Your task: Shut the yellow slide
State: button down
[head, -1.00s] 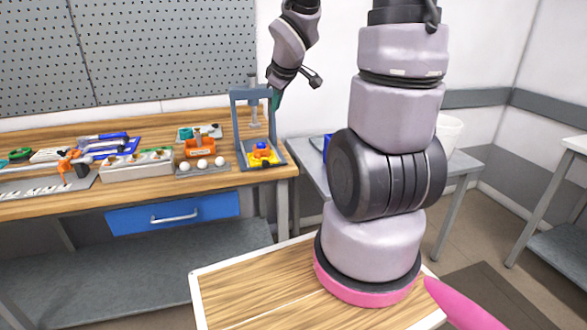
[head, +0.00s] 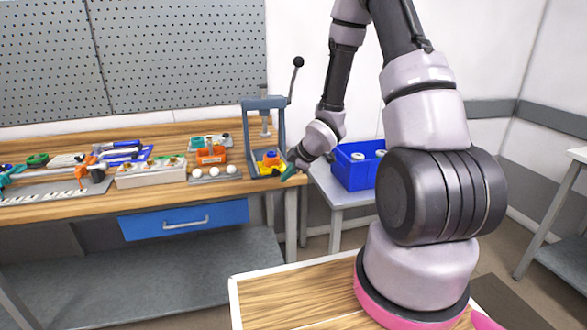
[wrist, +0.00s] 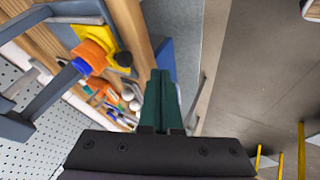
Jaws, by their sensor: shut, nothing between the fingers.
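The yellow slide (head: 267,170) sits low in the grey press (head: 247,132) at the right end of the workbench. The wrist view shows the yellow slide (wrist: 118,38) with a black knob (wrist: 124,59) at its near edge. On it is an orange holder (wrist: 91,54) with a blue part (wrist: 82,66). My gripper (head: 286,174) is shut and empty, with green fingers just in front and to the right of the slide. In the wrist view the fingertips (wrist: 160,74) are near the knob, apparently apart from it. How far the slide stands out is hard to tell.
A press lever with a black ball (head: 298,62) rises above my gripper. White balls (head: 212,171) and an orange fixture (head: 211,156) lie left of the press. A blue bin (head: 357,165) stands on the side table to the right. A blue drawer (head: 184,218) is below the bench top.

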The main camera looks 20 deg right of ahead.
aim_at(273, 166)
jog(key=shift+w+a+f, duration=0.15)
jog(key=shift+w+f, duration=0.15)
jog(key=shift+w, duration=0.6)
jog(key=shift+w+a+f, duration=0.1)
jog(key=shift+w+f, duration=0.25)
jog(key=shift+w, duration=0.55)
jog(key=shift+w+a+f, duration=0.15)
jog(key=shift+w+f, duration=0.15)
jog(key=shift+w, duration=0.6)
